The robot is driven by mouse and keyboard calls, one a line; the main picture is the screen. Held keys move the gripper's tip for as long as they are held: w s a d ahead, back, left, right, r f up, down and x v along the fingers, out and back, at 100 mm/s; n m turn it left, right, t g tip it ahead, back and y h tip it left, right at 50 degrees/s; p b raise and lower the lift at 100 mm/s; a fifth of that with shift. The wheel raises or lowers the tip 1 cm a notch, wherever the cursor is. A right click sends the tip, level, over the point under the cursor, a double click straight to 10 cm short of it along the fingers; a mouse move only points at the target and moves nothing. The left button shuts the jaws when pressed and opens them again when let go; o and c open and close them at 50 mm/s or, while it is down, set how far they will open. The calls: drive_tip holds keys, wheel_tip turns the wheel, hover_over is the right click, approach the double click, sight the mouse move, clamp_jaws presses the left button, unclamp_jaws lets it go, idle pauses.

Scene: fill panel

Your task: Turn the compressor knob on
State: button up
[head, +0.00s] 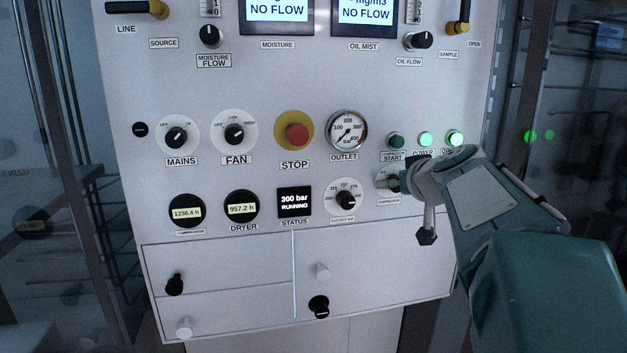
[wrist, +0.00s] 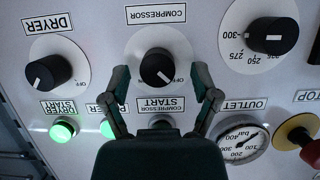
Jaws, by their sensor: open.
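The compressor knob (wrist: 157,66) is a black round knob on a white dial in the wrist view, where the panel appears upside down. Its white mark points toward the OFF label. My gripper (wrist: 161,76) is open, with one finger on each side of the knob. I cannot tell whether either finger touches it. In the head view my gripper (head: 408,200) is at the right side of the panel and hides most of this knob's dial.
The dryer knob (wrist: 48,72) and round pressure dial knob (wrist: 272,37) flank the compressor knob. The green lights (head: 455,138), outlet gauge (head: 347,129) and red stop button (head: 297,134) are above. The status screen (head: 294,202) reads 300 bar, running. Drawers with knobs (head: 319,305) lie below.

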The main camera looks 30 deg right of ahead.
drive_tip(key=shift+w+f, duration=0.1)
drive_tip(key=shift+w, duration=0.25)
drive_tip(key=shift+d, duration=0.15)
drive_tip(key=shift+d, duration=0.1)
drive_tip(key=c, duration=0.4)
clamp_jaws()
